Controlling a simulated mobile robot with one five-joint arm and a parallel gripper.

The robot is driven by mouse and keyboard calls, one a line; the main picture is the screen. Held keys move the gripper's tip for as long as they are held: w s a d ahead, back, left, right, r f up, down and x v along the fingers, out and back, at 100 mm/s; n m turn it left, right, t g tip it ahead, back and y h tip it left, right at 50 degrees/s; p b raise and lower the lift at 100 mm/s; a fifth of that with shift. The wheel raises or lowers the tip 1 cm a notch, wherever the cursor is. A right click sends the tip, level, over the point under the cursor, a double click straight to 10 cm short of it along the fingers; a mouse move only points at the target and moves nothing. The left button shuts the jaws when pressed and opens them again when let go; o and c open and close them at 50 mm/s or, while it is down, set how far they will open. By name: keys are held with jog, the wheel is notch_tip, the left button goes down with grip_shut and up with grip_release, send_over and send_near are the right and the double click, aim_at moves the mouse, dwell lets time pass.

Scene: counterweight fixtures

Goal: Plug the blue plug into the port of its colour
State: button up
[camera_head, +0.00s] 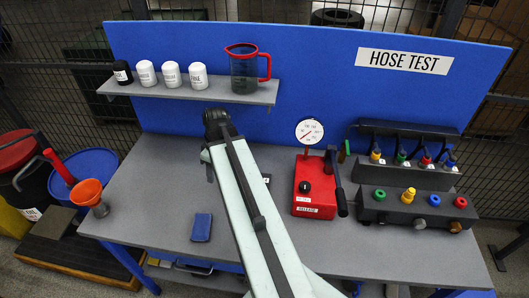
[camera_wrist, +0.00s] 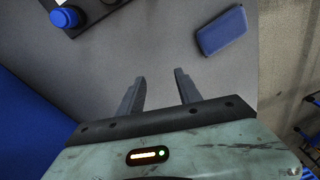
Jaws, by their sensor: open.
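In the head view the blue plug (camera_head: 450,164) hangs at the right end of a dark rack, beside the red, green and yellow plugs. Below it, a dark port block (camera_head: 392,210) has coloured ports on top. My gripper (camera_wrist: 160,88) is open and empty over the grey bench in the wrist view. The blue plug is not clearly seen in the wrist view.
A red release box (camera_head: 314,185) with gauge and lever stands left of the ports. A blue flat block (camera_head: 202,227), also in the wrist view (camera_wrist: 222,30), lies on the bench. A blue round knob (camera_wrist: 65,18) sits on a dark base. A shelf (camera_head: 190,91) holds a jug.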

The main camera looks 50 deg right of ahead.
jog(key=s+d+r+n+t+p, duration=0.1)
jog(key=s+d, duration=0.4)
jog(key=d, duration=0.3)
jog(key=s+d+r+n, duration=0.1)
jog(key=s+d+n, duration=0.1)
jog(key=s+d, duration=0.5)
jog(key=w+f+b, duration=0.1)
jog(key=f+b, duration=0.2)
jog(key=w+f+b, duration=0.2)
jog(key=f+b, duration=0.1)
jog(key=w+f+b, duration=0.1)
jog(key=f+b, duration=0.3)
jog(key=shift+w+d, duration=0.3)
jog(key=shift+r, duration=0.1)
jog(key=shift+c, duration=0.3)
grip_shut()
